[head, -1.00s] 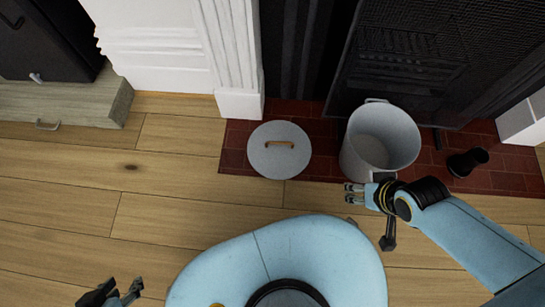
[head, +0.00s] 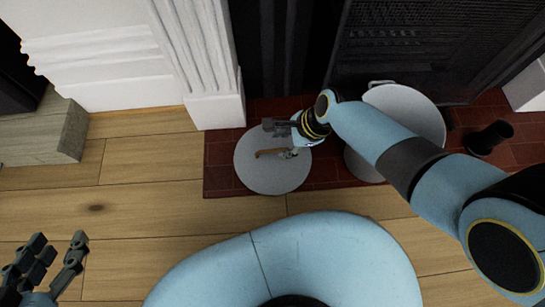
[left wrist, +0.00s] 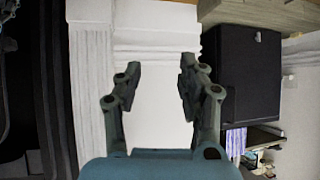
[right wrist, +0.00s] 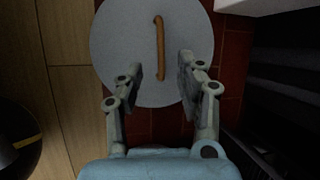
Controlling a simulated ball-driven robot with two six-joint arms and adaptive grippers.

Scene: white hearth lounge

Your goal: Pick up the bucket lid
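The bucket lid (head: 262,176) is a round pale grey disc with a wooden bar handle (head: 270,153). It lies on the red brick hearth, partly over the wood floor. My right gripper (head: 283,140) is over the lid by its handle in the head view. In the right wrist view the fingers of my right gripper (right wrist: 160,75) are apart, with the handle (right wrist: 160,45) beyond and between the fingertips. The lid (right wrist: 120,55) fills the top of that view. My left gripper (head: 52,262) is open and empty at lower left; its fingers (left wrist: 160,80) show apart in the left wrist view.
The grey bucket (head: 408,102) stands on the hearth (head: 225,180) right of the lid, partly hidden by my right arm. A dark fire screen (head: 420,45) is behind it. A small black object (head: 488,138) stands at right. A white fireplace pillar (head: 213,70) rises behind the lid.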

